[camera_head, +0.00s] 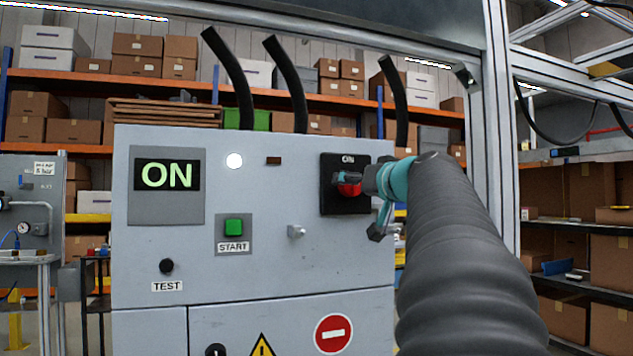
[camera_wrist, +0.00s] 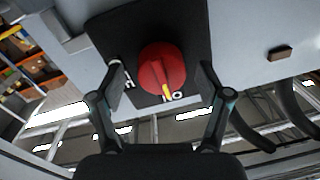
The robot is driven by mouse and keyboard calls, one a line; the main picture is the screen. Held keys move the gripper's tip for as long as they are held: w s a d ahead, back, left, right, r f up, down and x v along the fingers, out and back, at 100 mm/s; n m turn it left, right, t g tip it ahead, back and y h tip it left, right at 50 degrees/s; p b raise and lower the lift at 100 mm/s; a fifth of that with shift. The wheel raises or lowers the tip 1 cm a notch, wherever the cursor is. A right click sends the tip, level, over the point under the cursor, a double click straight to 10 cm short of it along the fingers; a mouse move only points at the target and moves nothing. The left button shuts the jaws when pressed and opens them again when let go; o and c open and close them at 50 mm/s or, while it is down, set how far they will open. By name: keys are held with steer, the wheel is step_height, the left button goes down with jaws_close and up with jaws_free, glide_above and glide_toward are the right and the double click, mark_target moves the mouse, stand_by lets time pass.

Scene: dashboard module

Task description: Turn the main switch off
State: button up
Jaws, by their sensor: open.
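The main switch is a red knob (camera_head: 348,190) on a black square plate (camera_head: 334,206) at the upper right of the grey cabinet. "ON" is printed at the plate's top. In the wrist view the red knob (camera_wrist: 160,68) shows whole, with its yellow mark pointing at the upside-down "ON". Another label at the left is partly hidden by a finger. My gripper (camera_wrist: 161,82) is open, with one finger on each side of the knob and a visible gap to it. In the head view my gripper (camera_head: 353,182) covers part of the knob.
The cabinet (camera_head: 260,270) also carries a lit green "ON" display (camera_head: 167,175), a lit white lamp (camera_head: 234,161), a green START button (camera_head: 233,227), a black TEST knob (camera_head: 166,266) and a small grey latch (camera_head: 296,231). A metal frame post (camera_head: 500,130) stands right of it.

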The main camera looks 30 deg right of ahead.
steer(key=shift+w, duration=0.2)
steer(key=c, duration=1.2)
steer(key=shift+a+f+m+t+h, duration=0.15)
steer(key=shift+m+h, duration=0.1)
steer(key=shift+m, duration=4.4)
steer(key=shift+d+m+t+h, duration=0.15)
steer(key=shift+m+h, duration=0.1)
steer(key=shift+m, duration=4.4)
steer(key=shift+a, duration=0.1)
